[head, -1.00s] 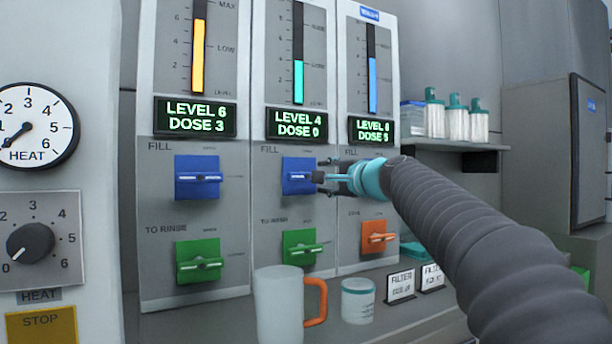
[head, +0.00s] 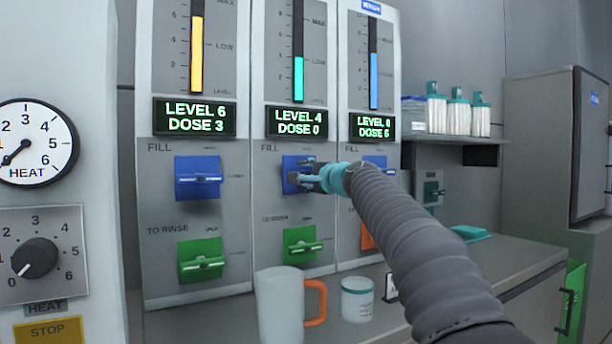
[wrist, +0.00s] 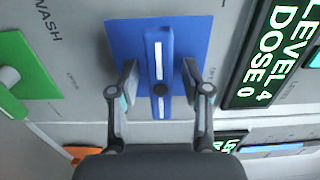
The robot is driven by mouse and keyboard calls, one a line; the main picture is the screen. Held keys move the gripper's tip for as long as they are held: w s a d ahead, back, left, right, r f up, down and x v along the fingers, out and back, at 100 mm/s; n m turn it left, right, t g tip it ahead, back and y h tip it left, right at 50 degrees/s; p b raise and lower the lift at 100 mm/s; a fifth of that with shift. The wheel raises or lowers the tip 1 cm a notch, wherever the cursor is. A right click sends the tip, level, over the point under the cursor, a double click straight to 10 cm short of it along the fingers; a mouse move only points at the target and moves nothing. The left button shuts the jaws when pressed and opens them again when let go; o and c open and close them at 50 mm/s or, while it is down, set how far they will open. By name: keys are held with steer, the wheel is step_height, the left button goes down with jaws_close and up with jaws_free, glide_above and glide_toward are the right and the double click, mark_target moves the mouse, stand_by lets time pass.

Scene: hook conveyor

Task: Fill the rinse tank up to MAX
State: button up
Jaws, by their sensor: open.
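The panel has three columns. The right column's top blue label (head: 371,6) is too small to read surely; its blue bar (head: 373,80) stands mid-gauge, and its display (head: 373,127) has a blurred level digit. The middle column has a teal bar (head: 298,79) and a display (head: 297,122) reading LEVEL 4, DOSE 0. My gripper (head: 306,178) is at the middle blue FILL valve (head: 290,163). In the wrist view my gripper (wrist: 160,80) is open, a finger on each side of the blue handle (wrist: 159,50), apparently not touching. The right FILL valve (head: 375,161) is partly hidden behind my gripper.
The left column reads LEVEL 6, DOSE 3 (head: 195,117). Green valves (head: 200,260) (head: 302,246) sit below; an orange one (head: 367,238) is mostly hidden by my arm. A mug (head: 281,305) and a jar (head: 357,300) stand below the panel. A shelf (head: 450,141) holds bottles.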

jaws_close()
steer(key=shift+f+n, duration=0.1)
steer(key=shift+n, duration=0.3)
steer(key=shift+n+b, duration=0.8)
steer(key=shift+n, duration=0.2)
steer(key=n+b, duration=0.1)
steer(key=n, duration=0.2)
steer(key=shift+n+b, duration=0.3)
steer(key=n+b, duration=0.1)
steer(key=n, duration=0.4)
steer(key=shift+n+b, duration=0.35)
steer(key=shift+n, duration=0.05)
